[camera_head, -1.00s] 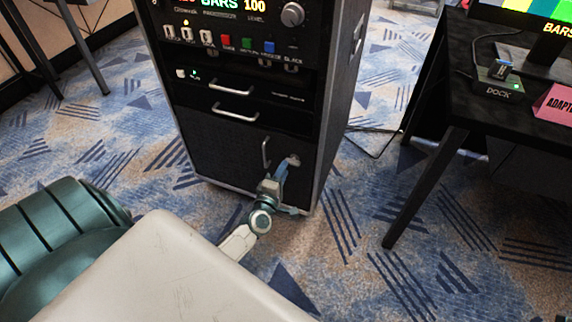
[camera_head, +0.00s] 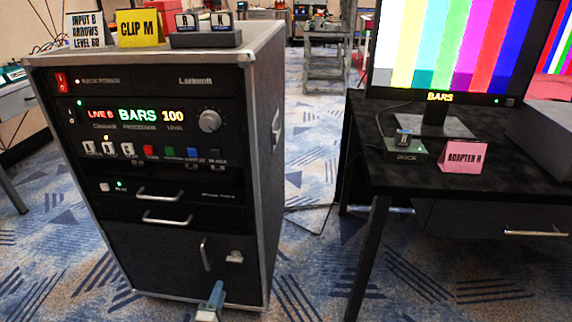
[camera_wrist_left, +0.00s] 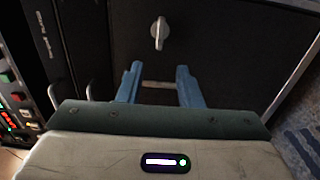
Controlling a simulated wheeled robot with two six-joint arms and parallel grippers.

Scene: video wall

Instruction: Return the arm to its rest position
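My left gripper (camera_head: 216,290) shows at the bottom edge of the head view, in front of the rack cabinet (camera_head: 268,170); most of the arm is out of frame. In the left wrist view its two blue fingers (camera_wrist_left: 159,78) are spread apart with nothing gripped. The cabinet's lower door has a vertical pull handle (camera_head: 205,255) and a silver turn knob (camera_head: 234,257). In the wrist view the knob (camera_wrist_left: 158,33) stands beyond the fingertips, clear of them. A pale bar, apparently the handle, shows between the fingers. My right gripper is not in view.
A black table (camera_head: 460,180) at the right carries a monitor with colour bars, a dock (camera_head: 408,150) and a pink card (camera_head: 464,157). Signs and a small key rack stand on the cabinet top.

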